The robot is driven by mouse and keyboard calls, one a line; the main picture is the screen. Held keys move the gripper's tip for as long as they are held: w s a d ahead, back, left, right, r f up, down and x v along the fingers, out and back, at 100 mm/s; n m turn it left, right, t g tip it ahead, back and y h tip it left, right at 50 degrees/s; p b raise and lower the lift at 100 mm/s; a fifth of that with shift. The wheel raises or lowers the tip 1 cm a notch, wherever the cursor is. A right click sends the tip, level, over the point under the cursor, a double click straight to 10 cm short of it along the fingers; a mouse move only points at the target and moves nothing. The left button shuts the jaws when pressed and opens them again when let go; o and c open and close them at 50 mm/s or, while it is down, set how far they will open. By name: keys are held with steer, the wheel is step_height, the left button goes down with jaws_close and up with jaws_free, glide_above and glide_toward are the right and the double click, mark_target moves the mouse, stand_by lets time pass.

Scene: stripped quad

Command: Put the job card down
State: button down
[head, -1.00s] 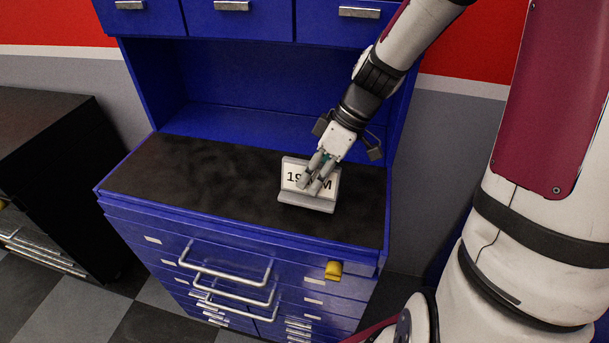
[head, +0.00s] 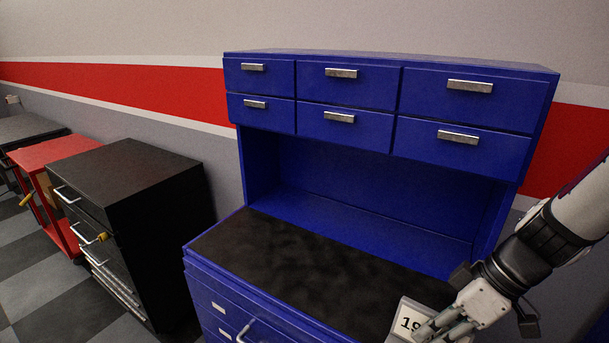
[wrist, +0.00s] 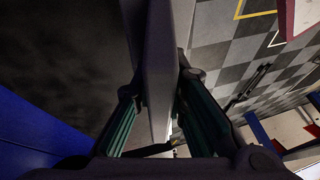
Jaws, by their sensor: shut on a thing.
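In the wrist view the card (wrist: 158,62) shows edge-on as a grey slab between my two fingers. The card is at the right part of the blue cabinet's black worktop (head: 310,262); I cannot tell whether its base touches the surface.
The blue cabinet's upper drawers (head: 345,128) overhang an open recess (head: 370,205) behind the worktop. The worktop's left and middle are bare. A black drawer unit (head: 140,200) and a red cart (head: 62,160) stand to the left. Checkered floor (wrist: 225,50) shows past the card in the wrist view.

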steer(key=w+r+m+t+p, duration=0.25)
steer(key=w+m+p, duration=0.2)
steer(key=w, duration=0.55)
steer(key=m+h+p, duration=0.2)
steer(key=m+p, duration=0.2)
steer(key=p, duration=0.2)
glide_above(367, 281)
steer(key=f, duration=0.1)
steer(key=shift+t, duration=0.35)
steer(key=f+b, duration=0.4)
steer(key=shift+w, duration=0.35)
steer(key=shift+s+f+b, duration=0.15)
steer(key=shift+f+b, duration=0.3)
steer(key=shift+s, duration=0.15)
